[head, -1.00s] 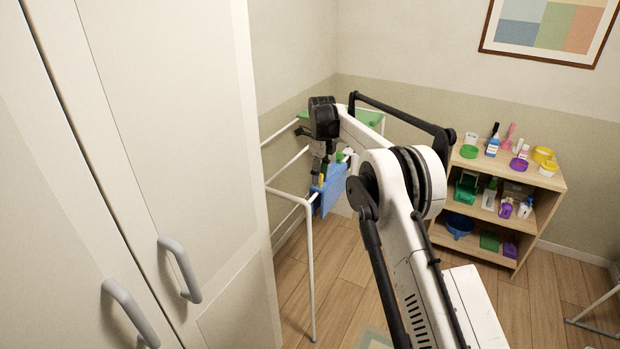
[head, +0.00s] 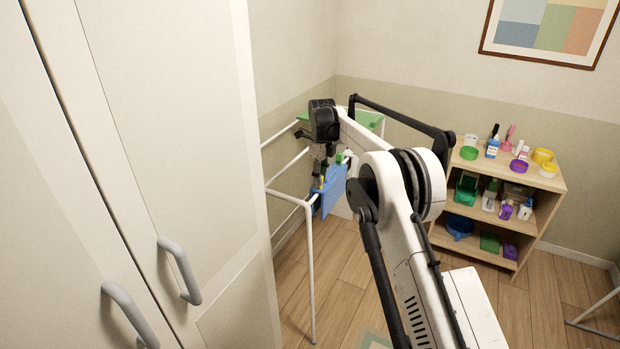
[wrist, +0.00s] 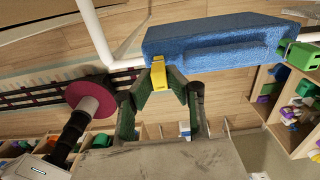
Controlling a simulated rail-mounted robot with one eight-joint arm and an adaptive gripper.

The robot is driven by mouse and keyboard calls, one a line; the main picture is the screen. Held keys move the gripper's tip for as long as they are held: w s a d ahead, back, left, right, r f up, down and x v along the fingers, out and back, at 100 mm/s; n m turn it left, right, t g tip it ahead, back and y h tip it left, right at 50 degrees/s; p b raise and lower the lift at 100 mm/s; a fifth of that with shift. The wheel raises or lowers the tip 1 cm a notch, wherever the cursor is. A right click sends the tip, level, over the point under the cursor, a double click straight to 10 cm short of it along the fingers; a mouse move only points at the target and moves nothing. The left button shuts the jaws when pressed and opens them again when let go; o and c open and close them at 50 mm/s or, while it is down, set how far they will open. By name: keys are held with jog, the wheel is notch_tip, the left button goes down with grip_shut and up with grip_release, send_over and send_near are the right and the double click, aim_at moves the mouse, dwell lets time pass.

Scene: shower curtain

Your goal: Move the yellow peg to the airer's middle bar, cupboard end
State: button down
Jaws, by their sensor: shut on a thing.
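The yellow peg (wrist: 158,74) is between the fingertips of my gripper (wrist: 162,76) in the wrist view, at the edge of a blue cloth (wrist: 215,38). My gripper is shut on the peg. In the head view my gripper (head: 319,180) points down at the airer, with the yellow peg (head: 322,181) small at its tips and the blue cloth (head: 332,190) hanging beside it. I cannot tell whether the peg still pinches the cloth. The white airer (head: 310,265) stands beside the cupboard (head: 165,120); my arm hides part of its far side.
A green peg (wrist: 300,54) is at the cloth's other end in the wrist view. A green cloth (head: 368,118) lies on the airer's far end. A wooden shelf (head: 545,178) with several bottles and tubs stands at right. The floor between airer and shelf looks clear.

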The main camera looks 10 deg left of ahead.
jog(key=shift+r, duration=0.15)
jog(key=shift+r+p, duration=1.15)
jog(key=shift+r, duration=1.95)
jog(key=shift+a, duration=0.1)
